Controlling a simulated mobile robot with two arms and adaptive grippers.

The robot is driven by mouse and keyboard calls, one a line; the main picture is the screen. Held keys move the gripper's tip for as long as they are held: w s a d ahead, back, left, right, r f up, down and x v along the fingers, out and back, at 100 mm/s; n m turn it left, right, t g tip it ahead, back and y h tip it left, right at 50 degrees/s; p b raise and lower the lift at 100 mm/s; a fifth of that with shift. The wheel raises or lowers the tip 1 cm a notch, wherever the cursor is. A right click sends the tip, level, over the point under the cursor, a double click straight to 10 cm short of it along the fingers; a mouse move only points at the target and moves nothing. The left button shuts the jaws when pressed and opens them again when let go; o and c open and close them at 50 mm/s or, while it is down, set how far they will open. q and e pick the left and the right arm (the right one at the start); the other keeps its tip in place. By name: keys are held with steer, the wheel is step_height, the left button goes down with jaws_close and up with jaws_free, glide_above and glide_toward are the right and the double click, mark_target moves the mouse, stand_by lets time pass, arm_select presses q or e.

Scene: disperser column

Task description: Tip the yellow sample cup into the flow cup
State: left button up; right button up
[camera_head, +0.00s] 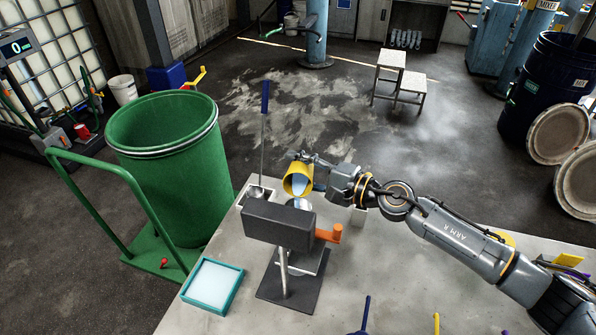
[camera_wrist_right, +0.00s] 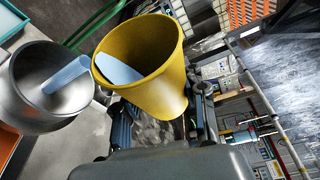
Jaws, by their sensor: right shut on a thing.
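The yellow sample cup (camera_head: 296,184) is held tilted, mouth down to the left, above the stand on the table. In the right wrist view the yellow cup (camera_wrist_right: 150,60) has light blue liquid inside. A light blue stream (camera_wrist_right: 66,75) runs from its lip into the silver flow cup (camera_wrist_right: 25,103). In the head view the flow cup is mostly hidden behind the stand's dark grey block (camera_head: 280,224), which has an orange handle (camera_head: 328,234). My right gripper (camera_head: 306,172) is shut on the yellow cup. My left gripper is not in view.
A teal-rimmed white tray (camera_head: 213,284) lies at the table's front left. A blue-handled rod (camera_head: 264,110) stands upright behind the stand. A green drum (camera_head: 165,160) on a green trolley stands left of the table. The table (camera_head: 385,270) right of the stand has bare room.

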mark_target(307, 167)
steer(key=shift+s+a+r+n+t+y+b, duration=0.2)
steer(key=shift+r+n+b, duration=0.4)
steer(key=shift+b, duration=0.75)
steer(key=shift+s+d+r+n+t+y+b, duration=0.1)
steer(key=shift+s+d+r+n+y+b, duration=0.2)
steer(key=shift+n+b, duration=0.75)
steer(key=shift+s+a+r+n+t+y+b, duration=0.1)
steer(key=shift+a+r+n+y+b, duration=0.3)
steer(key=shift+b, duration=1.2)
steer(key=shift+d+r, duration=0.2)
steer(key=shift+r, duration=0.05)
